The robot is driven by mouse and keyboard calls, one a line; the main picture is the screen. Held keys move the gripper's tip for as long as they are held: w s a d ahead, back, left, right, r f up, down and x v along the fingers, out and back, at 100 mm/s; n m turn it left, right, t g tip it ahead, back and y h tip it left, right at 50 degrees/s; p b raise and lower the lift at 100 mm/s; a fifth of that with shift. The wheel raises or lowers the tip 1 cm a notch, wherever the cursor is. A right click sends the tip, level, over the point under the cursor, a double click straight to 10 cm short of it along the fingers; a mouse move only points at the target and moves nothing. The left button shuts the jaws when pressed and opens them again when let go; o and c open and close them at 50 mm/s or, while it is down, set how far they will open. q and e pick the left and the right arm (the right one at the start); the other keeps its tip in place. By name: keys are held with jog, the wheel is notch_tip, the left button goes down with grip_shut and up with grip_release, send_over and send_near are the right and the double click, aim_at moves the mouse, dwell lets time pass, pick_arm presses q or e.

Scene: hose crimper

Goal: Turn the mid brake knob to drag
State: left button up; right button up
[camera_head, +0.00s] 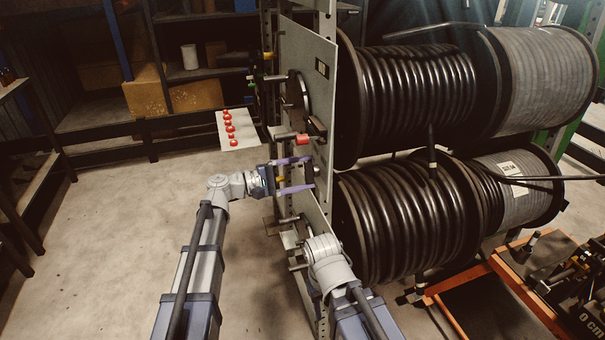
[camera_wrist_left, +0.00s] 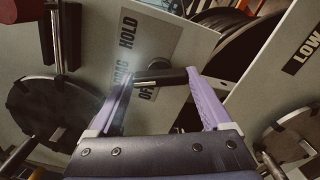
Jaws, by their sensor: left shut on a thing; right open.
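My left gripper (camera_head: 308,174) is at the upright grey panel (camera_head: 319,92), its purple fingers on a black bar-shaped knob. In the left wrist view the knob (camera_wrist_left: 160,77) lies across the gap between the fingers, and the left gripper (camera_wrist_left: 160,82) is shut on it. A label (camera_wrist_left: 148,45) beside the knob reads HOLD, a partly covered word ending in AG, and OFF; the knob crosses its lower part. I cannot tell which mark the knob points to. My right arm's grey wrist is at the panel's lower end; its gripper fingers are hidden.
Large reels of black hose (camera_head: 405,225) stand right of the panel. A red-ended handle (camera_head: 293,138) sits just above my left gripper. A white board with several red knobs (camera_head: 230,128) is at left. Another label, LOW (camera_wrist_left: 305,50), is at right in the wrist view. Floor at left is clear.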

pick_arm(q)
jog(key=shift+n, duration=0.7)
jog(key=o, duration=1.2)
jog(key=shift+c, duration=0.2)
jog(key=shift+a, duration=0.15)
jog(key=v, duration=0.7)
jog(key=shift+s+a, duration=0.15)
jog(key=shift+a, duration=0.1)
